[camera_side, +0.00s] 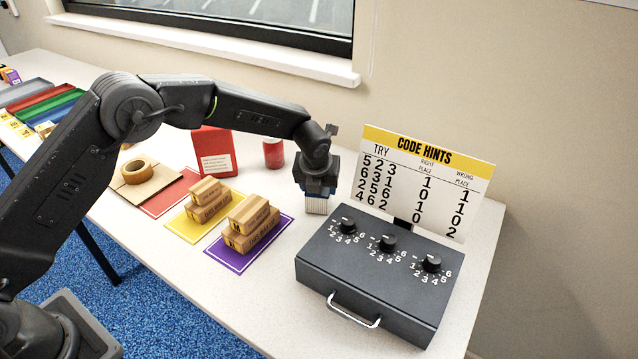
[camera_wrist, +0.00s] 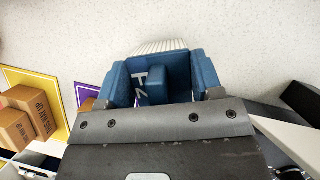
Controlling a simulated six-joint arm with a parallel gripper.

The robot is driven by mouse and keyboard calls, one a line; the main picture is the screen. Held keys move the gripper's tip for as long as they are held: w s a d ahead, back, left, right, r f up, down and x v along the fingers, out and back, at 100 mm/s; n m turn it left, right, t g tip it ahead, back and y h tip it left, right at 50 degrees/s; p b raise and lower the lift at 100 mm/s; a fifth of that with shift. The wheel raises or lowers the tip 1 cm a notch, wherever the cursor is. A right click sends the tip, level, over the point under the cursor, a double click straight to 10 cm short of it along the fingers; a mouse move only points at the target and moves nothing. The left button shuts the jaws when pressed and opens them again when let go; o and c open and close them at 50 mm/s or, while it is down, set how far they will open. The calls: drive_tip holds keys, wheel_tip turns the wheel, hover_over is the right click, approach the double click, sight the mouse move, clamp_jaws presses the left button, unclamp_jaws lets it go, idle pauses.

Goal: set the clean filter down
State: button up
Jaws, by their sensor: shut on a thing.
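The filter (camera_side: 316,206) shows as a white pleated block under my gripper (camera_side: 317,187) in the side view. My gripper is shut on it from above and holds it upright over the bare table, behind the dark case. I cannot tell whether its underside touches the table. In the wrist view, the filter's white pleats (camera_wrist: 160,46) stick out past the blue fingers of my gripper (camera_wrist: 161,80). A blue part with white marks sits between these fingers.
A dark case (camera_side: 375,275) with three dials stands in front, right of the filter. A code hints board (camera_side: 425,180) stands behind it. Cartons on yellow (camera_side: 185,226) and purple (camera_side: 232,262) mats lie left. A red can (camera_side: 273,154) stands behind.

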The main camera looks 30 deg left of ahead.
drive_tip(key=o, duration=0.9)
drive_tip(key=shift+f, duration=0.1)
drive_tip(key=s+a+r+n, duration=0.1)
drive_tip(key=s+r+n, duration=0.3)
drive_tip(key=r, duration=0.5)
drive_tip(key=s+a+r+n, duration=0.1)
drive_tip(key=s+r+n, duration=0.1)
drive_tip(key=s+r, duration=0.55)
drive_tip(key=s+a+r+n+h, duration=0.1)
drive_tip(key=s+a+r+n, duration=0.3)
drive_tip(key=s+r+n, duration=0.4)
drive_tip(key=s+a+f+n, duration=0.1)
drive_tip(key=s+n, duration=0.4)
drive_tip(key=s, duration=0.1)
drive_tip(key=s+a+f+n+t, duration=0.1)
drive_tip(key=s+n, duration=0.5)
drive_tip(key=s+f+n, duration=0.1)
drive_tip(key=s+n, duration=0.5)
drive_tip(key=shift+s+a+h, duration=0.4)
